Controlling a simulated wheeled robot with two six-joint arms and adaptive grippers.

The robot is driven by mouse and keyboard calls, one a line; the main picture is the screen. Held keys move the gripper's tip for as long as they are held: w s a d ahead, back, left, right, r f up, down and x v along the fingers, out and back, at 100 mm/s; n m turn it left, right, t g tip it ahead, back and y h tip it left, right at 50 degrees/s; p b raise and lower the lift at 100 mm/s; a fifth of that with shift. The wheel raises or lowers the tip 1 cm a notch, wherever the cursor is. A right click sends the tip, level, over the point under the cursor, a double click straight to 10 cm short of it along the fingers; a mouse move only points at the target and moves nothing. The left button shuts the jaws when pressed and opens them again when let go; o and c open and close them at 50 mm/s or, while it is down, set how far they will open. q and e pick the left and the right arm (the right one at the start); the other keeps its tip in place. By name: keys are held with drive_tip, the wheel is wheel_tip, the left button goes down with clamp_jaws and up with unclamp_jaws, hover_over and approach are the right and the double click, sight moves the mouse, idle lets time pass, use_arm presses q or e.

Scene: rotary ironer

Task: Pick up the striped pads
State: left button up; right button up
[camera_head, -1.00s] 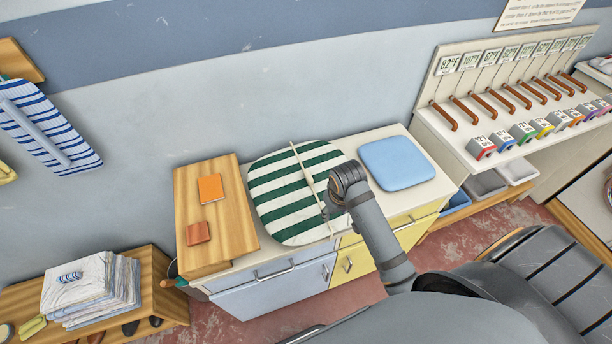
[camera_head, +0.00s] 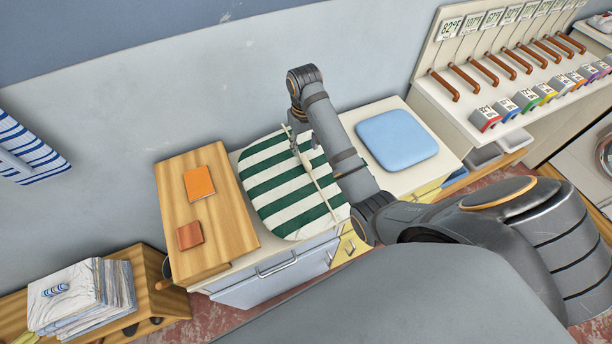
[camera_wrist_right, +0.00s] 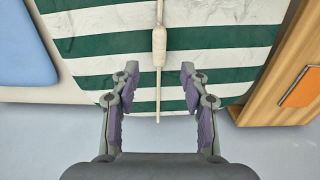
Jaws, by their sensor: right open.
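A green-and-white striped pad (camera_head: 290,190) with rounded corners lies on the counter; whether more lie under it cannot be told. A thin cream rod with a thicker grip (camera_wrist_right: 159,45) runs across its middle. My right gripper (camera_head: 293,140) is over the pad's far edge, with its arm covering part of the pad's right side. In the right wrist view my right gripper (camera_wrist_right: 160,82) is open and empty, its fingers on either side of the rod's end. The height of the fingers above the pad is unclear. My left gripper is not in view.
A blue cushion (camera_head: 397,140) lies right of the pad. A wooden board (camera_head: 215,232) with an orange booklet (camera_head: 199,183) and a brown one (camera_head: 190,235) is on the left. The wall (camera_head: 150,110) rises close behind. A low wooden shelf (camera_head: 150,290) holds folded cloths.

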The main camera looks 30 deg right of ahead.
sight(306, 160)
wheel_tip(306, 160, down, 2)
drive_tip(key=shift+w+f+b, duration=0.15)
drive_tip(key=shift+b, duration=0.25)
drive_tip(key=shift+w, duration=0.15)
drive_tip(key=f+p, duration=0.1)
drive_tip(key=f, duration=0.1)
drive_tip(key=s+f+p, duration=0.1)
drive_tip(key=shift+f, duration=0.75)
drive_tip(key=shift+w+f, duration=0.1)
drive_tip(key=shift+f, duration=0.15)
clamp_jaws()
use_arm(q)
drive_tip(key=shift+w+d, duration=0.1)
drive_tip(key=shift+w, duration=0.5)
use_arm(e)
drive_tip(key=shift+r, duration=0.15)
